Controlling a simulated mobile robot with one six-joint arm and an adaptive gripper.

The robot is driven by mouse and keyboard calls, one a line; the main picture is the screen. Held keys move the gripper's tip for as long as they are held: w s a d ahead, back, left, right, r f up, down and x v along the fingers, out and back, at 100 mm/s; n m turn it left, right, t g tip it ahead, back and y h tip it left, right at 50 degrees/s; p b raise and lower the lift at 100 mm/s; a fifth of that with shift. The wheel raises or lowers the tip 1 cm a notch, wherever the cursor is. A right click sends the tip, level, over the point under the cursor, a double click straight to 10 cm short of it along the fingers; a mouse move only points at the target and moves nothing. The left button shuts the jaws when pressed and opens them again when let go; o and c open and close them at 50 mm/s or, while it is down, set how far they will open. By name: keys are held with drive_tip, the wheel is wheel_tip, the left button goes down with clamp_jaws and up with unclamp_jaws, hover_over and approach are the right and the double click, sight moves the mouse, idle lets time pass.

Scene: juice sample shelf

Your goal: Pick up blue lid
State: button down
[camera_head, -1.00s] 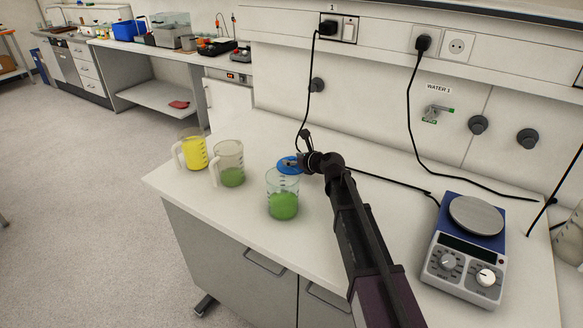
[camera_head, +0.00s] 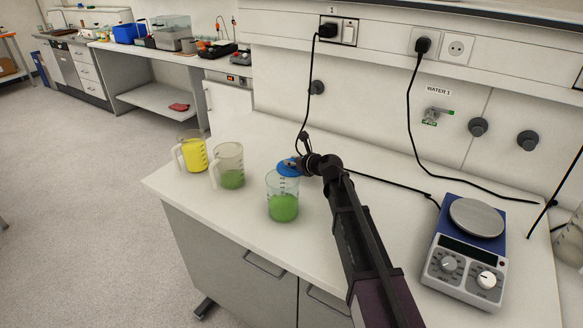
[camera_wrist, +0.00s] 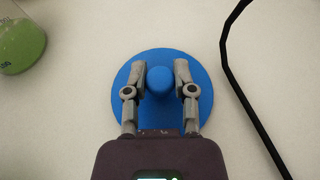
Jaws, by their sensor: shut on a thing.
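The blue lid (camera_head: 288,170) is on the white bench, behind the beaker of green juice (camera_head: 283,207) and partly seen through its rim. In the wrist view the lid (camera_wrist: 160,112) is a round blue disc with a raised knob in its middle. My gripper (camera_wrist: 161,74) is over the lid, with one finger on each side of the knob, shut on it. In the head view my gripper (camera_head: 297,164) comes to the lid from the right. The lid's underside is hidden, so I cannot tell whether it touches the bench.
A jug with green juice (camera_head: 230,166) and a jug with yellow juice (camera_head: 193,152) stand to the left. A blue and grey scale-like device (camera_head: 464,250) stands at the right. A black cable (camera_wrist: 237,80) runs right of the lid. The bench between lid and wall is mostly clear.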

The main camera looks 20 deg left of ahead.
drive_tip(key=shift+r, duration=0.1)
idle(0.3)
wheel_tip(320, 180, up, 10)
drive_tip(key=p, duration=1)
idle(0.7)
idle(2.2)
idle(0.4)
wheel_tip(320, 180, up, 7)
drive_tip(key=p, duration=0.7)
hover_over(292, 160)
wheel_tip(292, 160, down, 7)
drive_tip(key=b, duration=0.7)
drive_tip(key=shift+w, duration=0.1)
idle(0.4)
